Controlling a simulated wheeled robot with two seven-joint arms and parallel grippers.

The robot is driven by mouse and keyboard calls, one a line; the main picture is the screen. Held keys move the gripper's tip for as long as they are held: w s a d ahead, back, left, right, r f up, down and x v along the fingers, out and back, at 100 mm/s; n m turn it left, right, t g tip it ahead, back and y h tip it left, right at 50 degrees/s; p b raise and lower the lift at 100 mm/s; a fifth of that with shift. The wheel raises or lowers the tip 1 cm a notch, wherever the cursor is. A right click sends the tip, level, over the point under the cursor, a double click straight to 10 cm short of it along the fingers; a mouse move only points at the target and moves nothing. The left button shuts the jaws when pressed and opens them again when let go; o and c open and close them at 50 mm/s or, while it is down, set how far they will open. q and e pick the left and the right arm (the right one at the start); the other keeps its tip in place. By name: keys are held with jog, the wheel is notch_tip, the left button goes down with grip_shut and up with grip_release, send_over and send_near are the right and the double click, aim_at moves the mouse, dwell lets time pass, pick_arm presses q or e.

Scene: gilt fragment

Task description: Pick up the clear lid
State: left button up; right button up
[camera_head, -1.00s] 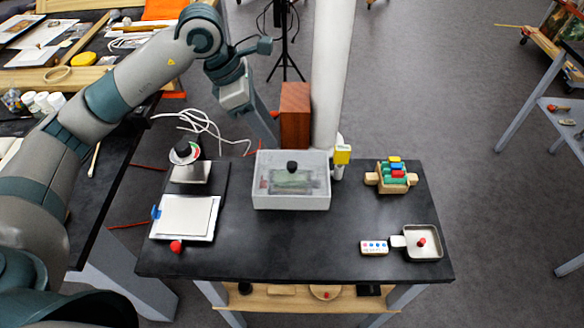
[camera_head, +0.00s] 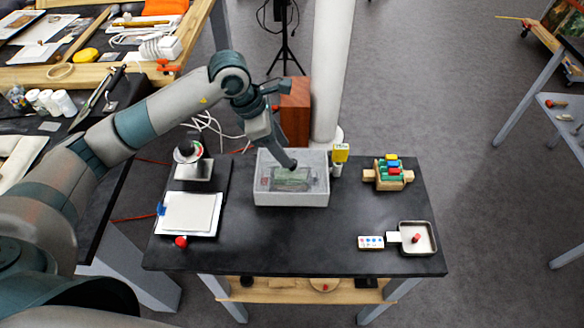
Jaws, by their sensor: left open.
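The clear lid (camera_head: 310,184) lies on top of the pale grey box (camera_head: 292,199) at the back middle of the dark table. A greenish thing shows through it. My left gripper (camera_head: 289,164) reaches down from the upper left, with its tip over the middle of the lid. The lid's dark knob, seen a moment ago, is now hidden behind the gripper. The left gripper is open; whether it touches the knob cannot be told. My right gripper is not in view.
A white plate (camera_head: 190,212) and a small device (camera_head: 190,160) stand to the left. A wooden rack of coloured blocks (camera_head: 388,172) and a small tray (camera_head: 417,238) are at right. A yellow-topped thing (camera_head: 340,153) stands close beside the box. The front middle is clear.

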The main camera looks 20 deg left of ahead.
pick_arm(q)
jog(key=shift+d+f+p, duration=0.25)
jog(key=shift+f+p, duration=0.2)
jog(key=shift+p, duration=0.15)
jog(key=p+x, duration=0.1)
jog(key=x, duration=0.2)
jog(key=shift+a+p, duration=0.1)
jog(key=shift+p, duration=0.3)
jog(key=shift+w+f, duration=0.1)
jog(key=shift+f, duration=0.35)
grip_shut()
